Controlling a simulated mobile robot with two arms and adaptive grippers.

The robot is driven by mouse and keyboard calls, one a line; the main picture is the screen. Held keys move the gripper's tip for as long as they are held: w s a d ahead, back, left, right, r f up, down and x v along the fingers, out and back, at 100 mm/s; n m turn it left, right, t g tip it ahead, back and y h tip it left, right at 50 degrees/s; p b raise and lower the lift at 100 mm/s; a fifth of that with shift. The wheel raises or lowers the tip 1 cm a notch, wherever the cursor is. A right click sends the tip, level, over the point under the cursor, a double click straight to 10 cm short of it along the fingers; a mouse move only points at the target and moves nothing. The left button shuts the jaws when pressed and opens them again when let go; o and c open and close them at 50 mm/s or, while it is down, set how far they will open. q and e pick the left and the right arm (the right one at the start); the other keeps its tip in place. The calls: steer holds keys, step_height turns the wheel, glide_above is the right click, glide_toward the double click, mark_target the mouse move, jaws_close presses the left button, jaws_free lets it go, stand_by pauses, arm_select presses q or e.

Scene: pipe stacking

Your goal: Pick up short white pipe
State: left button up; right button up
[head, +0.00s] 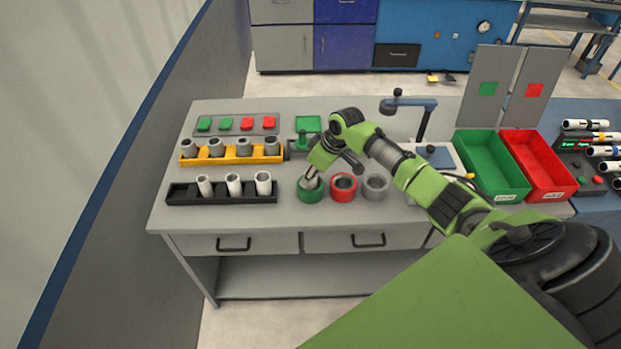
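Three white pipes stand upright in the black rack (222,200) at the front left of the table: a left one (204,186), a middle one (234,185) and a right one (263,184). I cannot tell which of them counts as short. My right gripper (311,182) is at the green ring holder (310,195), to the right of the rack and apart from these pipes. Its fingers are small and partly hidden, so I cannot tell whether they are open or hold something. My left gripper is not in view.
A red ring holder (343,187) and a grey one (376,187) stand beside the green one. Behind is a yellow rack (231,158) with grey pieces. A green bin (492,165) and a red bin (546,166) are on the right. The table's front left strip is clear.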

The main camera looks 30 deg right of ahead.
steer(key=shift+r, duration=0.35)
step_height(320, 180, up, 2)
steer(key=shift+r+b, duration=0.1)
steer(key=shift+b, duration=0.7)
steer(key=s+a+r+b, duration=0.2)
steer(key=s+r+b, duration=0.1)
steer(key=s+r, duration=0.7)
steer(key=shift+s+a, duration=0.25)
steer(key=shift+s, duration=1.65)
